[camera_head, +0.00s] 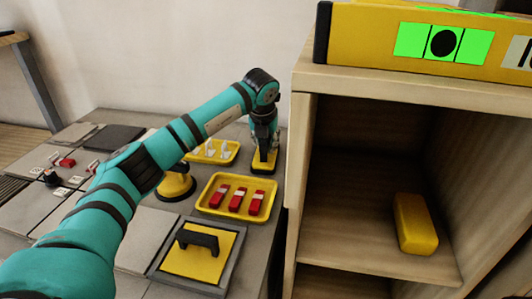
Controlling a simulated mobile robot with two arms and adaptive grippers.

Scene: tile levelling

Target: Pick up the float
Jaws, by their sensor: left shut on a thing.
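The float (264,166) is a small yellow block with a dark base, at the back right of the work table beside the shelf. My left gripper (264,145) reaches down over it from above and is shut on its upper part. The fingers hide much of the float's top. It appears to be at or very near the table surface; I cannot tell if there is a gap beneath it. My right gripper is not in view.
A yellow tray (208,207) holds red pieces. Another yellow tray (231,147) holds white pieces. A yellow plate with a black handle (200,243) lies in front. The wooden shelf (303,190) stands close on the right, with a yellow level (375,45) on top.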

